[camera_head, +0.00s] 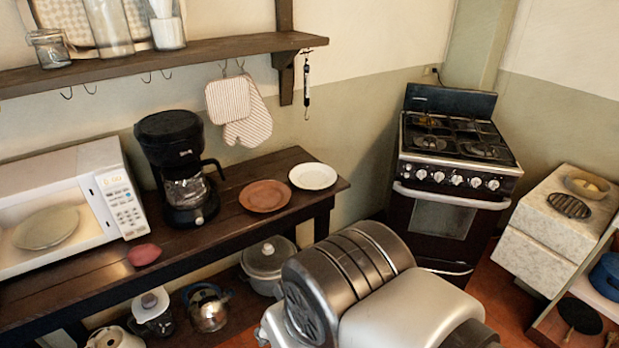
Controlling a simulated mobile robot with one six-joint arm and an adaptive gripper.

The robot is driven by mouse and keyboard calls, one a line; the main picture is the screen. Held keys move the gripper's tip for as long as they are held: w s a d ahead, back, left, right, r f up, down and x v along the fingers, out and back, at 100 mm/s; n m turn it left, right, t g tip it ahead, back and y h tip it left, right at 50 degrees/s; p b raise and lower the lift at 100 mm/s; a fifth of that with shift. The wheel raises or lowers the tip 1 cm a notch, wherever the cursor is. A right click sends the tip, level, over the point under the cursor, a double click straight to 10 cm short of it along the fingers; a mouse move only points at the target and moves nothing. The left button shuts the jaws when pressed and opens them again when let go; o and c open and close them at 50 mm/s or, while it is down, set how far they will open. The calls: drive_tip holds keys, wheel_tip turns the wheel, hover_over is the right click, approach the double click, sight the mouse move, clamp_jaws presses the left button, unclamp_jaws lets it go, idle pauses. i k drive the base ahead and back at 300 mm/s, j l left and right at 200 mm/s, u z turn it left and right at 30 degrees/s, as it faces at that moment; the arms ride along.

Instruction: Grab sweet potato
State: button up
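A small reddish-pink oblong thing, which looks like the sweet potato (144,254), lies on the dark wooden table (225,215). It is near the table's front edge, just in front of the lower right corner of the white microwave (110,205). Nothing covers it. My gripper is not in view; only thick grey and silver links of my arm show at the bottom centre, to the right of the sweet potato and apart from it.
A black coffee maker (180,165), a brown plate (265,196) and a white plate (313,176) stand on the table. A wall shelf (180,58) with jars hangs above. Pots and kettles sit below. A stove (450,165) stands at the right.

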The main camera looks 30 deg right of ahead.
sight(144, 254)
drive_tip(key=i+u, duration=0.3)
drive_tip(key=i, duration=0.4)
drive_tip(key=i+l+u, duration=0.1)
drive_tip(key=i+u, duration=0.2)
drive_tip(key=i, duration=0.35)
